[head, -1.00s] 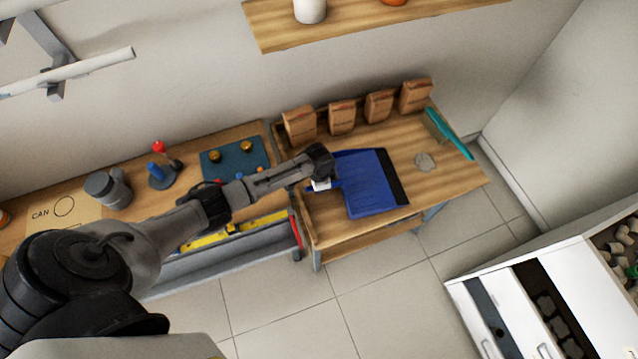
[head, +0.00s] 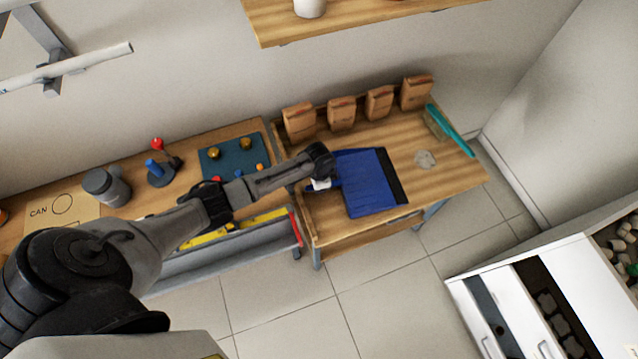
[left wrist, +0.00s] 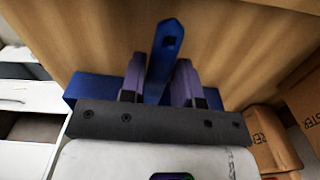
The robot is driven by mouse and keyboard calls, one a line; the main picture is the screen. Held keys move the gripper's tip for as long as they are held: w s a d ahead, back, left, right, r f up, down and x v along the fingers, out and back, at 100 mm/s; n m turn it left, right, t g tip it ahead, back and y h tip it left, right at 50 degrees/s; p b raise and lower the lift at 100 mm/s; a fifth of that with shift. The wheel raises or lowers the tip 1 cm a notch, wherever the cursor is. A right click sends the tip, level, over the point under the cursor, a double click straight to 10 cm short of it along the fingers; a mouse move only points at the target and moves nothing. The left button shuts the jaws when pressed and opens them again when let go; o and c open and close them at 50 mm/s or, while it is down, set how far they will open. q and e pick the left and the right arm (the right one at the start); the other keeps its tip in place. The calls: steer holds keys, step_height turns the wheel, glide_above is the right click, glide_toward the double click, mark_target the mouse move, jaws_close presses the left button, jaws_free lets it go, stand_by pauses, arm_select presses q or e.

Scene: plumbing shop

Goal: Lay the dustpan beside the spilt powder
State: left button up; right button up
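The blue dustpan (head: 368,182) is over the right wooden table, with its dark lip to the right and its handle toward the left. My left gripper (head: 321,184) is at the handle. In the left wrist view, the fingers (left wrist: 161,72) stand on both sides of the blue handle (left wrist: 166,42), which fills the space between their tips. I cannot tell whether the pan touches the tabletop. The spilt powder (head: 426,159) is a small pale grey patch to the right of the pan, a little apart from its lip. My right gripper is out of view.
Several brown paper bags (head: 341,114) line the table's back edge. A teal-handled brush (head: 450,132) lies at the right end. The left bench holds a grey jug (head: 105,187) and a dark teal mat (head: 232,158). Bare wood surrounds the powder.

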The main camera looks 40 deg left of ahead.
arm_select(q)
steer(key=o, duration=0.4)
steer(key=shift+r, duration=0.1)
step_height(320, 180, up, 14)
steer(key=p, duration=0.1)
steer(key=shift+p, duration=0.4)
